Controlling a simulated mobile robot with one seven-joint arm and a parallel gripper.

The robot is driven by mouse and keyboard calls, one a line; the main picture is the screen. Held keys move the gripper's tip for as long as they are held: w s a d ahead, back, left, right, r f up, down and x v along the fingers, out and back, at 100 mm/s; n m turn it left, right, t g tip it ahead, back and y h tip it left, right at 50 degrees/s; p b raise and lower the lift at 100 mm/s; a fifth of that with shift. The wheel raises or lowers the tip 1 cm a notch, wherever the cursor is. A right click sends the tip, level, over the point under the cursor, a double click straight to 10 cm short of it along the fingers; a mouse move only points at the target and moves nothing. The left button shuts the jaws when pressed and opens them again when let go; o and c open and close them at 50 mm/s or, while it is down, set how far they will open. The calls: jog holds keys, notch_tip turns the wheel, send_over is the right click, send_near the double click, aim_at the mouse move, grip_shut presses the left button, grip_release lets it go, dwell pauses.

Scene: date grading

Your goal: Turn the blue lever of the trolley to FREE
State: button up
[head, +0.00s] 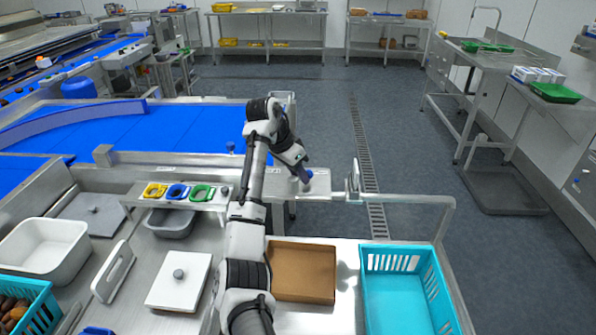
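My arm reaches forward over the steel worktop, and my gripper (303,178) is at a small pale steel shelf (318,188) beyond the worktop. A small blue knob (308,174) shows right at the fingertips; it may be the end of the blue lever. I cannot tell whether the gripper touches or grasps it, as the fingers are small and partly hidden. The lever's shaft and any FREE marking are not readable. A steel rail (405,199) runs right of the shelf; whether it belongs to the trolley is unclear.
Yellow, blue and green rings sit on a raised strip (214,207) left of the arm. A blue conveyor (120,135) lies left. Open floor (420,230) with a drain is right.

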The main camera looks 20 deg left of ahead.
grip_shut()
dwell(0.5)
jog(key=n, duration=0.1)
jog(key=n+t+y, duration=0.1)
jog(key=n, duration=0.1)
jog(key=shift+w+a+n, duration=0.15)
jog(key=shift+n, duration=0.15)
jog(key=n, duration=0.2)
jog(key=n+y, duration=0.1)
jog(key=n, duration=0.1)
jog(key=shift+a+n+t+y, duration=0.3)
jog(key=shift+a, duration=0.1)
jog(key=n+y, duration=0.1)
jog(key=n, duration=0.3)
jog(key=a+n+y, duration=0.1)
jog(key=n, duration=0.1)
jog(key=shift+s+y, duration=0.2)
jog(key=shift+y, duration=0.1)
jog(key=n, duration=0.2)
jog(key=n+y, duration=0.1)
jog(key=n+g, duration=0.1)
jog(key=n, duration=0.1)
jog(key=shift+s+a+n+y, duration=0.2)
jog(key=shift+s+n+y, duration=0.1)
jog(key=shift+s+y, duration=0.1)
